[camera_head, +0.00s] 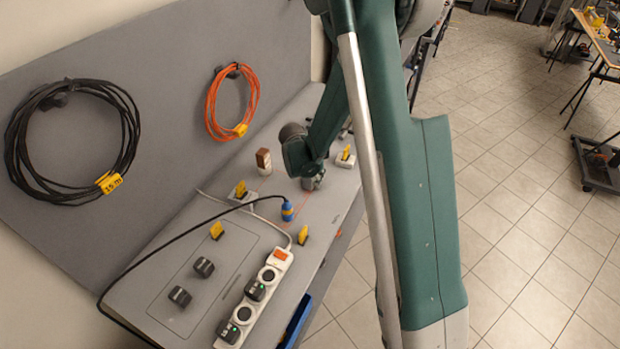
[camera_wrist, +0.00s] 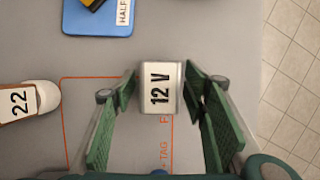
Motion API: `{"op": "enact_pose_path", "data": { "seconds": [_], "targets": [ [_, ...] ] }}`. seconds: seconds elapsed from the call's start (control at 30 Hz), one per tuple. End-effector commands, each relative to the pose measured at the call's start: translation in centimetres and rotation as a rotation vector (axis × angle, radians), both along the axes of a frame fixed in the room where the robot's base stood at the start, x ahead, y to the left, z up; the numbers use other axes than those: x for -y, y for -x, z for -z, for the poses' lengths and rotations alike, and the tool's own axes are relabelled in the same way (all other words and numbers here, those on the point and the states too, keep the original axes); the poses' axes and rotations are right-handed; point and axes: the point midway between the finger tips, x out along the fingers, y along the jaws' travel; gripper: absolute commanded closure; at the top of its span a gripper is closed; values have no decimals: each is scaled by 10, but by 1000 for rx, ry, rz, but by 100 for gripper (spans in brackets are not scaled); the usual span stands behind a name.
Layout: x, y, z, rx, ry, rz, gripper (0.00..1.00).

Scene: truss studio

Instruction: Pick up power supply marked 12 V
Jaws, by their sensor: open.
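The power supply marked 12 V (camera_wrist: 160,76) is a small pale grey block with a white label in bold black print. In the wrist view it stands on the grey bench top, between the tips of my gripper's (camera_wrist: 161,84) two green fingers. The fingers are open, with one on each side of the block and a small gap showing at each side. In the head view my gripper is low over the far part of the bench (camera_head: 222,240). The supply cannot be made out there, behind the arm.
In the wrist view, a rounded piece marked 22 (camera_wrist: 24,102) lies left and a blue plate (camera_wrist: 98,22) lies above left. Orange lines mark the bench. In the head view, a power strip (camera_head: 262,293) with plugs and a blue connector (camera_head: 287,213) lie nearer. Tiled floor is at right.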

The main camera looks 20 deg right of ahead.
Motion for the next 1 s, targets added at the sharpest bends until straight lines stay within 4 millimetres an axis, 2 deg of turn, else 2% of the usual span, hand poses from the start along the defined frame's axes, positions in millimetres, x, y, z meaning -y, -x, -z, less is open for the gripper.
{"op": "enact_pose_path", "data": {
  "seconds": [0.13, 0.4, 0.77, 1.0],
  "targets": [
    [0, 0, 0, 0, 0, 0, 56],
    [0, 0, 0, 0, 0, 0, 91],
    [0, 0, -2, 0, 0, 0, 91],
    [0, 0, -13, 0, 0, 0, 91]
  ]
}}
